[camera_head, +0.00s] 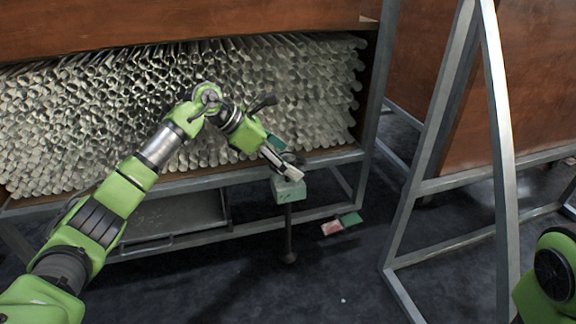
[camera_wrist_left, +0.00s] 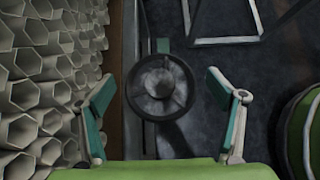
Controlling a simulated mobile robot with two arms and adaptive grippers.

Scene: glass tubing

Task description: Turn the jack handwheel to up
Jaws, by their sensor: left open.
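The jack's handwheel (camera_wrist_left: 160,86) is a dark round wheel with a thick rim and a paler hub. In the left wrist view it lies near the middle, between the two fingers of my left gripper (camera_wrist_left: 163,90). The fingers are spread wide with teal pads, apart from the rim on both sides. In the head view my left gripper (camera_head: 287,160) is at the top of the jack, just above a pale green box (camera_head: 288,189) on a dark post. The wheel is mostly hidden by the gripper there. My right gripper is out of view.
A rack filled with stacked glass tubes (camera_head: 250,85) stands close behind and left of the jack. A grey metal A-frame (camera_head: 503,150) stands to the right. A red and green piece (camera_head: 341,224) lies on the dark floor, which is otherwise mostly clear.

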